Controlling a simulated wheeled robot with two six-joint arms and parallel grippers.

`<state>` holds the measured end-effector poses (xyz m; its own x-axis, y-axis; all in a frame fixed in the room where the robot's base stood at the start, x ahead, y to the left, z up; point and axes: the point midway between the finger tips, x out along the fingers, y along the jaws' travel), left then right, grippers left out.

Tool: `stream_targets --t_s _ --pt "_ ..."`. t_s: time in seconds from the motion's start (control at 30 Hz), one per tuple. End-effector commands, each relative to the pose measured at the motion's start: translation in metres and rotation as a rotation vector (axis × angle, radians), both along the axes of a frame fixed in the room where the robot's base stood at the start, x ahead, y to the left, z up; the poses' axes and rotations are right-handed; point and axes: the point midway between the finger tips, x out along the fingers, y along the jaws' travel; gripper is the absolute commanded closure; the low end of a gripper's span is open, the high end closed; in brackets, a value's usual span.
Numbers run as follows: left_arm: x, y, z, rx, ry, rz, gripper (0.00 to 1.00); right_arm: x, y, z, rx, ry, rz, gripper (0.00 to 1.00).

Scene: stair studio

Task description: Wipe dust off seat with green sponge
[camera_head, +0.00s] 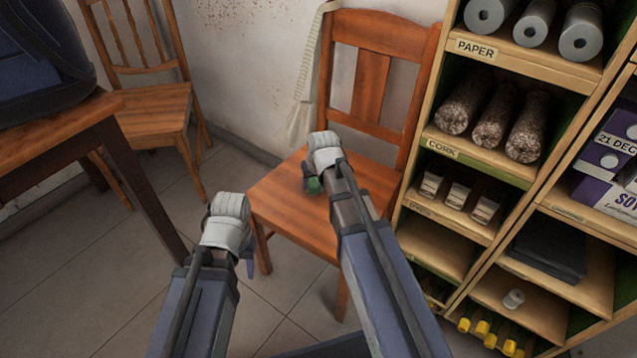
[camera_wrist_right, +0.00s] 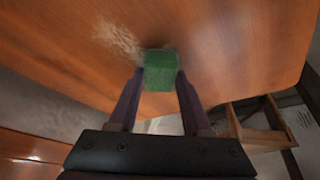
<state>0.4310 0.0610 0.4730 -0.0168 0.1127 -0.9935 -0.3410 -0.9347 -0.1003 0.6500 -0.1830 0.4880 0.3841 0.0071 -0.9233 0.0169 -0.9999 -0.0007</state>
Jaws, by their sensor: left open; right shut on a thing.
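The green sponge (camera_wrist_right: 160,72) is held between the fingers of my right gripper (camera_wrist_right: 158,88) in the right wrist view. In the head view the sponge (camera_head: 313,185) shows just below my right gripper (camera_head: 311,180), over the wooden chair seat (camera_head: 280,208). A pale patch of dust (camera_wrist_right: 122,42) lies on the seat, just left of the sponge in the wrist view. I cannot tell for sure whether the sponge touches the seat. My left gripper (camera_head: 246,262) is open and empty, in front of the seat's left edge; its fingers are mostly hidden by the wrist.
A wooden shelf unit (camera_head: 455,208) with paper and cork rolls stands close to the seat's right. A cloth strap (camera_head: 304,100) hangs at the backrest's left. A dark wooden table (camera_head: 70,135) and a second chair (camera_head: 150,108) are at the left. Floor between is clear.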

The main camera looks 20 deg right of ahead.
Motion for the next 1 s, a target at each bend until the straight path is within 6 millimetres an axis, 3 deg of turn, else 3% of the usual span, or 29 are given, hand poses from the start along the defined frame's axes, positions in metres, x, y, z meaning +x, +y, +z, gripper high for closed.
stream_targets --t_s 0.33,0.7,1.0 --pt "0.000 0.000 0.001 0.000 0.000 0.000 0.51 0.018 0.016 0.001 0.001 0.001 0.002 0.96" --pt "0.000 0.000 0.003 0.000 0.000 0.000 0.51 0.025 0.006 0.003 0.000 0.000 0.000 0.96" --pt "0.000 0.000 0.002 0.000 0.000 0.000 0.51 0.017 0.001 0.002 -0.001 0.000 0.000 0.96"
